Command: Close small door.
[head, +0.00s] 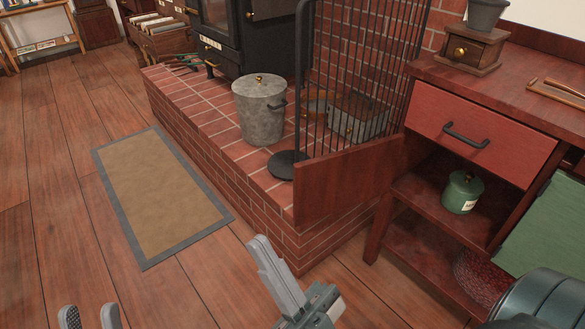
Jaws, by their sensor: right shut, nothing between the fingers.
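A small dark red wooden door (345,182) stands swung out from the left front post of the cabinet (378,225), over the edge of the brick hearth. The cabinet compartment beside it is open, and a green lidded canister (462,192) stands inside on a shelf. My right gripper (262,245) is shut and empty, below and left of the door's free edge, apart from it in the picture. My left gripper (90,316) is at the bottom left edge, its two fingertips apart with nothing seen between them; the rest of it is out of frame.
A brick hearth (190,120) holds a metal bucket (259,110) and a black fire screen (350,60). A red drawer (480,135) sits above the compartment. A green panel (548,230) slants at the right. The floor around the mat (160,195) is clear.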

